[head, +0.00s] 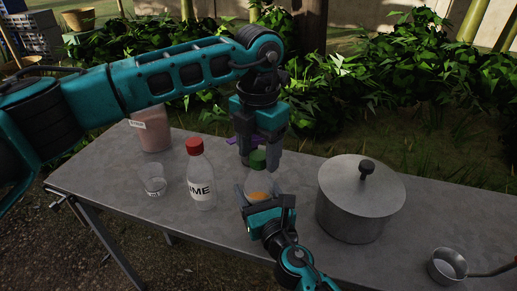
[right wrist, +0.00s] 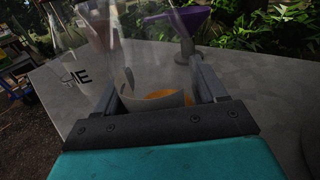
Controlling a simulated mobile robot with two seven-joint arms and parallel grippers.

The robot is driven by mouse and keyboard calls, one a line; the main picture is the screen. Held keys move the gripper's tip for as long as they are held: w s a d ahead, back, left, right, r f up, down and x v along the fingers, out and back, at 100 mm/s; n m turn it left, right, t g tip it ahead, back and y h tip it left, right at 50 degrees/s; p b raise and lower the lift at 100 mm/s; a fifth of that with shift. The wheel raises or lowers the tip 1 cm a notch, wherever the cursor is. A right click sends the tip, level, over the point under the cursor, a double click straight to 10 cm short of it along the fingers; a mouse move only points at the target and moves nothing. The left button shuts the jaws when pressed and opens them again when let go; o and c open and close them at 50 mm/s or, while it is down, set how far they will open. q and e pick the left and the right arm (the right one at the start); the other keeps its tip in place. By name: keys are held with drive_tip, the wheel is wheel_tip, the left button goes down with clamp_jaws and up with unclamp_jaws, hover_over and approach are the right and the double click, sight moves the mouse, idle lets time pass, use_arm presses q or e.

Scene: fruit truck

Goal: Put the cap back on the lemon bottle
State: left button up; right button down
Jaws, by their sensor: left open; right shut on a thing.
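My right gripper (head: 268,212) is shut on a clear bottle (head: 261,186) with an orange patch low down, which I take as the lemon bottle; its label is not readable. The bottle also shows between the fingers in the right wrist view (right wrist: 155,100). A green cap (head: 258,160) shows at the bottle's top in the head view; I cannot tell whether it is seated. My left gripper (head: 259,163) points down with its fingers open, one on each side of the cap. The bottle's top is out of the right wrist view.
A red-capped bottle (head: 201,184) labelled "IME" and a small clear cup (head: 153,181) stand to the left. A pink-filled container (head: 151,133) is behind. A purple funnel (right wrist: 185,20) stands beyond the bottle. A lidded pot (head: 360,205) and a ladle (head: 447,266) are right.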

use_arm(q)
wheel_tip(320, 180, up, 12)
idle(0.5)
use_arm(e)
unclamp_jaws()
use_arm(q)
drive_tip(key=shift+f+b, duration=0.35)
drive_tip(key=shift+f, duration=0.05)
use_arm(e)
drive_tip(key=v, duration=1.3)
drive_tip(key=shift+s, duration=0.1)
